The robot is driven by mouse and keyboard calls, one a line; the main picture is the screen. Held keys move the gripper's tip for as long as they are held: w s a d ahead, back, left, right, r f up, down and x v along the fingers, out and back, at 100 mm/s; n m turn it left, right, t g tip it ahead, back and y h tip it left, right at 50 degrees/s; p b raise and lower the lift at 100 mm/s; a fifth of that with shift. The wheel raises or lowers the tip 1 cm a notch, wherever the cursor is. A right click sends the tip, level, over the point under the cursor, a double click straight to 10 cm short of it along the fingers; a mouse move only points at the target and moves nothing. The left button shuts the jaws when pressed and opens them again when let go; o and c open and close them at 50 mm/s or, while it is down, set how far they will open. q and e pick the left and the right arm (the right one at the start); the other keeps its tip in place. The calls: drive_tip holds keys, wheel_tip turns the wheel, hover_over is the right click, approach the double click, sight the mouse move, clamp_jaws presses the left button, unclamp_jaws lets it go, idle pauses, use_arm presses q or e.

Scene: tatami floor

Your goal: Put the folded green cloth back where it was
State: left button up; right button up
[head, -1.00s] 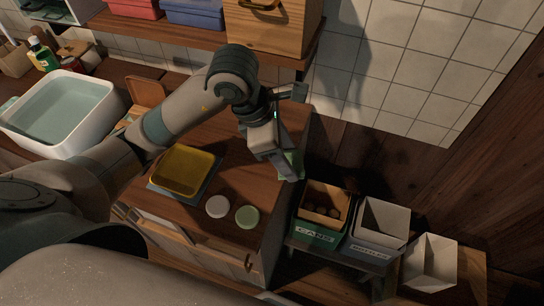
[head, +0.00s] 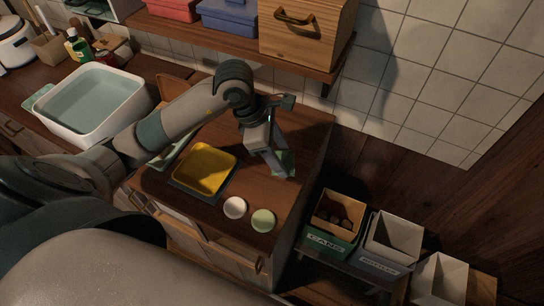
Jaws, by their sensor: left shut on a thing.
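The green cloth (head: 288,158) shows as a small green patch at the fingers of my left gripper (head: 281,170). The gripper is shut on it, over the right part of the wooden counter (head: 303,132). The fingers hide part of the cloth. I cannot tell whether the cloth touches the counter. My right gripper is out of view.
A yellow tray (head: 206,169) lies on a dark mat, with a white lid (head: 235,208) and a green lid (head: 263,220) in front. A basin of water (head: 93,102) stands left. A wooden box (head: 307,32) sits on the shelf above. Bins, including one marked CANS (head: 325,242), stand lower right.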

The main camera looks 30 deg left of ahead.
use_arm(q)
drive_tip(key=shift+w+a+f, duration=0.2)
drive_tip(key=shift+a+f, duration=0.15)
drive_tip(key=shift+a, duration=0.25)
drive_tip(key=shift+w+a+f, duration=0.2)
drive_tip(key=shift+a+f, duration=0.15)
drive_tip(key=shift+a, duration=0.2)
drive_tip(key=shift+w+a+f+p, duration=0.2)
drive_tip(key=shift+a+f+p, duration=0.1)
drive_tip(key=shift+a, duration=0.1)
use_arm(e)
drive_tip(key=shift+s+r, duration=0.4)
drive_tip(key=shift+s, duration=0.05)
